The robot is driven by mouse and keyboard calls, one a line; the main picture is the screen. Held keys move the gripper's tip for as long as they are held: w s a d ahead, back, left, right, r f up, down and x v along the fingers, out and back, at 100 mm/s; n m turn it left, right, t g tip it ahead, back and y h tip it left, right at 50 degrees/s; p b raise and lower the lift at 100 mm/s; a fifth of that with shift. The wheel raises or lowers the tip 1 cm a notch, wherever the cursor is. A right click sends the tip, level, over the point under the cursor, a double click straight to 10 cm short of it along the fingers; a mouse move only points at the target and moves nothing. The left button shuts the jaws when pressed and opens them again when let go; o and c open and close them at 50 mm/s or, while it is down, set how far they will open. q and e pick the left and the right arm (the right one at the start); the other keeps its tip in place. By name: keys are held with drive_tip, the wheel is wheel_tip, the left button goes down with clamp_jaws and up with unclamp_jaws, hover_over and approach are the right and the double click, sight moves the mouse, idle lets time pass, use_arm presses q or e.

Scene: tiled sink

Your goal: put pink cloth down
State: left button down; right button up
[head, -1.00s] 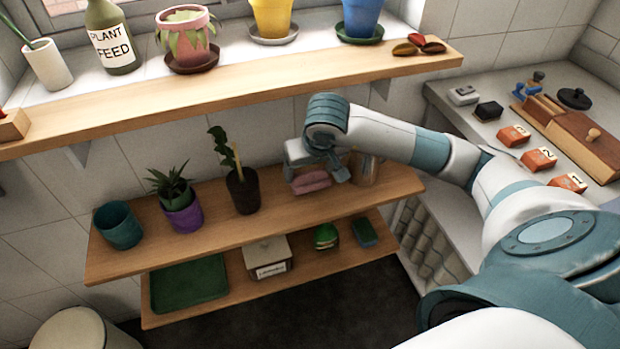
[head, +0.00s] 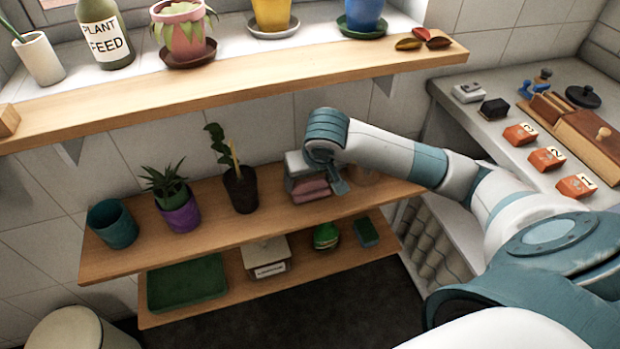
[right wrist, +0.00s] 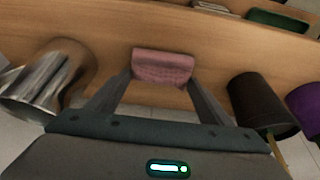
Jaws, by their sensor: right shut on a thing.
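The pink cloth (head: 311,190) is a small folded bundle over the right part of the middle wooden shelf (head: 215,228). My right gripper (head: 318,183) reaches down to it from above and is shut on it. In the right wrist view the pink cloth (right wrist: 163,67) sits between the two fingertips of my right gripper (right wrist: 163,80), with shelf wood around it. The cloth is at or just above the shelf; I cannot tell whether it touches. My gripper hides part of it in the head view. My left gripper is out of view.
A dark pot with a plant (head: 241,190) stands left of the cloth. A shiny metal vessel (right wrist: 45,85) stands on the other side, mostly hidden by my arm in the head view. A purple pot (head: 180,215) and a teal pot (head: 112,224) stand farther left. The windowsill shelf (head: 220,84) overhangs.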

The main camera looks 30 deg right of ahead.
drive_tip(key=o, duration=0.9)
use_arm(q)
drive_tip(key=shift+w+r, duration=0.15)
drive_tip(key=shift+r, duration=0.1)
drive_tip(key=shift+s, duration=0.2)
use_arm(e)
drive_tip(key=shift+r, duration=0.15)
drive_tip(key=shift+v, duration=0.85)
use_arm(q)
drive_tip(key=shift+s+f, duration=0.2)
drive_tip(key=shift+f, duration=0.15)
use_arm(e)
drive_tip(key=v, duration=1)
drive_tip(key=shift+s+r, duration=0.1)
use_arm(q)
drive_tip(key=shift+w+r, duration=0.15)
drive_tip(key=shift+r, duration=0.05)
